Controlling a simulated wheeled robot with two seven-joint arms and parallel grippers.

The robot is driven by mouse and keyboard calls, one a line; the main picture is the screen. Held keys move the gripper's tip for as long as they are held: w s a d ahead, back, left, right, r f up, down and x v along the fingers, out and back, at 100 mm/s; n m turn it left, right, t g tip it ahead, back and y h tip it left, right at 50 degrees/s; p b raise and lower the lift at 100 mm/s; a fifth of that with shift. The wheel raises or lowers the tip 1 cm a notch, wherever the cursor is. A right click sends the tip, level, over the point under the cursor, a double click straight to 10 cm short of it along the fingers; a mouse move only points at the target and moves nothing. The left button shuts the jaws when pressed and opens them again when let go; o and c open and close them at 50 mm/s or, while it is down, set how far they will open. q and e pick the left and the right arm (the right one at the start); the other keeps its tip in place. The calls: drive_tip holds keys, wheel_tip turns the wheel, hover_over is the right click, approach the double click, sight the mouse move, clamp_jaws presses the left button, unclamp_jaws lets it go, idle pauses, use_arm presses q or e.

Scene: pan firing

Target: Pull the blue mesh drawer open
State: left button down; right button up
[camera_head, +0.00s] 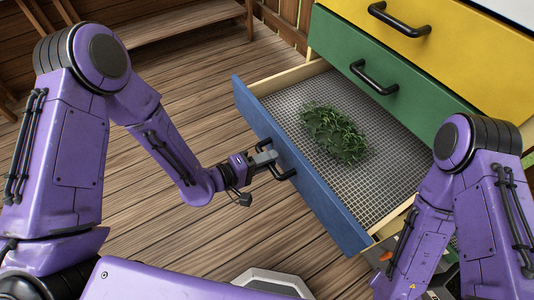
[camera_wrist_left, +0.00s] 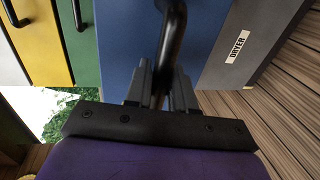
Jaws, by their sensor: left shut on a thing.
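The blue mesh drawer (camera_head: 297,189) is pulled out of the cabinet in the head view. Its grey mesh floor (camera_head: 375,183) shows, with a pile of green leaves (camera_head: 334,134) on it. My left gripper (camera_head: 269,160) is at the drawer's front, shut on its black handle (camera_head: 284,172). In the left wrist view the gripper's fingers (camera_wrist_left: 162,88) close around the handle (camera_wrist_left: 172,45), against the blue front (camera_wrist_left: 128,45). My right arm shows at the right of the head view, but its gripper fingers cannot be made out.
A green drawer (camera_head: 385,82) and a yellow drawer (camera_head: 440,40), both shut, sit above the blue one. A wooden bench (camera_head: 175,22) stands at the back left. A "DRYER" label (camera_wrist_left: 237,46) shows in the left wrist view.

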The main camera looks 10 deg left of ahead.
idle(0.3)
use_arm(q)
drive_tip(key=c, duration=1.1)
unclamp_jaws()
drive_tip(key=v, duration=1)
drive_tip(key=shift+s+a+b, duration=0.2)
drive_tip(key=shift+b, duration=0.1)
